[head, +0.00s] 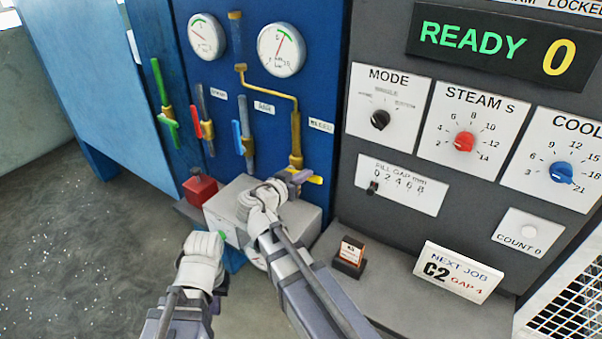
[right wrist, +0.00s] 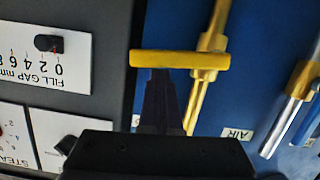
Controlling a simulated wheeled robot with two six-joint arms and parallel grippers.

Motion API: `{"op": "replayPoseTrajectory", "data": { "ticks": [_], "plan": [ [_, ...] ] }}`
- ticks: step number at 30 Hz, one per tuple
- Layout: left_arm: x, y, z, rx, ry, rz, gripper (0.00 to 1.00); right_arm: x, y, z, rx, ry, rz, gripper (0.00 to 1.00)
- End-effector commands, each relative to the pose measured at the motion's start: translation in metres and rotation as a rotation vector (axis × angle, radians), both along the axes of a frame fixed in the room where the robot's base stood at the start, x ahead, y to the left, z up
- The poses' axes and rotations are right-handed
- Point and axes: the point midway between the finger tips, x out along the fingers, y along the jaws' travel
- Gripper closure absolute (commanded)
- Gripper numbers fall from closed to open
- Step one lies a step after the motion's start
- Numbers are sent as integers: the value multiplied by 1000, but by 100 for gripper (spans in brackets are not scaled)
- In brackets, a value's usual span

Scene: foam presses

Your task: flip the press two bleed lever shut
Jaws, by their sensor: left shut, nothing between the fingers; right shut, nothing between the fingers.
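The bleed lever is a yellow bar (right wrist: 180,60) set crosswise on the yellow pipe (right wrist: 203,95) in the right wrist view, where the picture is upside down. In the head view only its right end (head: 316,180) shows beyond my fingers. My right gripper (head: 299,177) is shut and empty, with its fingers at the lever; its dark fingers (right wrist: 160,88) reach the bar's edge in the wrist view. I cannot tell whether they touch it. My left gripper (head: 208,243) is shut and empty, low in front of the grey box, away from the lever.
A green lever (head: 168,120), a red lever (head: 196,122) and a blue lever (head: 238,138) sit on pipes to the left. Two gauges (head: 281,50) are above. A grey box (head: 308,222) and a red block (head: 199,188) stand below. The dark control panel (head: 440,190) is to the right.

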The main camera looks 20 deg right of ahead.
Motion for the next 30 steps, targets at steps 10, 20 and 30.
{"op": "replayPoseTrajectory", "data": {
  "ticks": [10,20,30],
  "plan": [
    [0,0,-9,0,0,0,100,-4,-3,-9,8,-8,-1,100],
    [0,0,-10,0,0,0,100,-4,-3,-10,7,-6,0,100],
    [0,0,-9,0,0,0,100,-4,-3,-9,7,-6,0,100]
  ]
}}
